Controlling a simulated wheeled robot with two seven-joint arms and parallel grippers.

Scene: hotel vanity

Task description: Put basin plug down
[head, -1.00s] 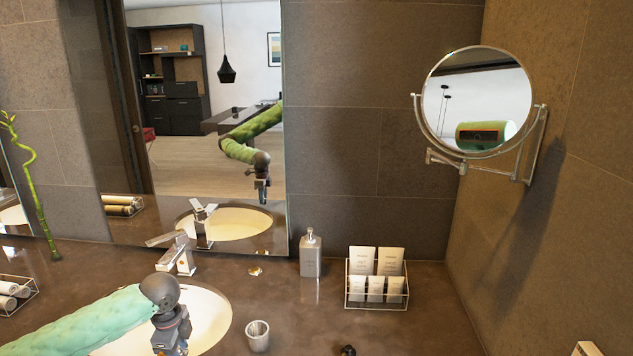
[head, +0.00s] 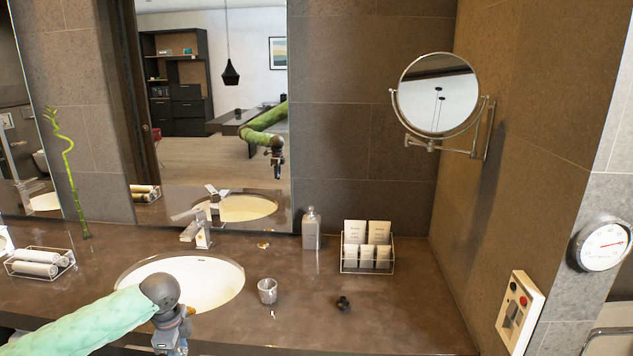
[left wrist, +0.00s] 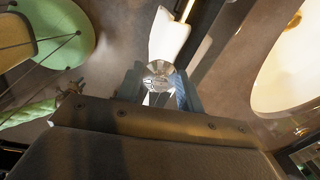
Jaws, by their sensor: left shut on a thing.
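My left gripper (head: 172,345) is in front of the basin, near the counter's front edge, and its fingertips are cut off by the bottom of the head view. In the left wrist view the gripper (left wrist: 158,88) is shut on a shiny round metal piece, which looks like the basin plug (left wrist: 158,69). The white basin (head: 212,283) is set in the brown counter, partly hidden by my arm. The basin also shows at the right of the left wrist view (left wrist: 292,75). My right gripper is not in view.
A metal cup (head: 267,291) stands right of the basin, with a small dark object (head: 343,303) farther right. A faucet (head: 202,236), a soap bottle (head: 311,229) and a wire toiletry rack (head: 367,262) stand behind. Rolled towels (head: 38,262) lie left. The counter's front right (head: 400,325) is clear.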

